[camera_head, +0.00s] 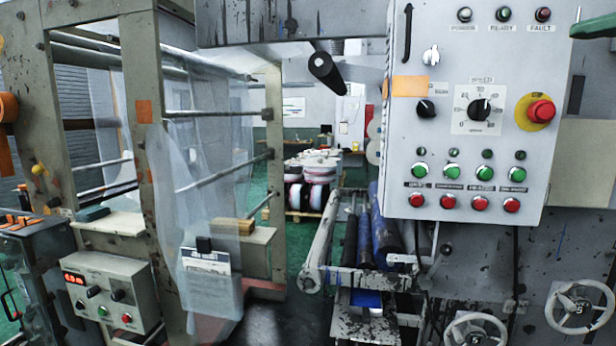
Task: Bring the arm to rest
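My gripper and arm do not show in the head view, so I cannot see how the arm is posed or whether the gripper holds anything. The task names no other object. In front of me is a grey control panel (460,235) with lamps, dials, a red emergency button (541,111) on a yellow disc and rows of green and red buttons.
A paint-worn frame (140,120) with rollers and clear film (185,200) stands left. A small control box (113,290) with a red display sits below it. Blue rollers (385,235) and handwheels (474,330) are right. Green floor (298,240) shows between, with stacked reels (312,170) behind.

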